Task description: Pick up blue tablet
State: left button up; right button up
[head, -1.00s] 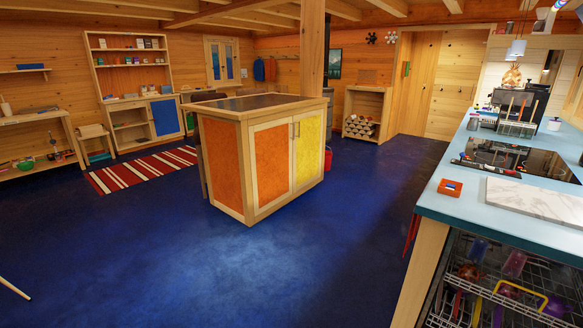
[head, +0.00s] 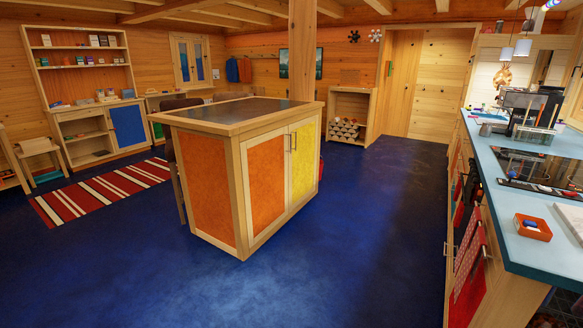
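A small blue item (head: 530,224) lies in a small orange tray (head: 541,234) on the light blue counter (head: 515,247) at the right; it may be the blue tablet, but it is too small to be sure. Neither of my grippers is in view.
A kitchen island (head: 232,173) with orange and yellow panels stands in the middle. Dark blue floor (head: 380,220) is clear between it and the counter. A dark cooktop (head: 535,165) is set in the counter. A striped rug (head: 105,190) lies left.

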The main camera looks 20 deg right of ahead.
aim_at(527, 223)
jog(key=i+l+z, duration=0.25)
jog(key=i+z, duration=0.2)
jog(key=i, duration=0.5)
jog(key=i+j+z, duration=0.1)
jog(key=i+z, duration=0.4)
jog(key=i, duration=0.4)
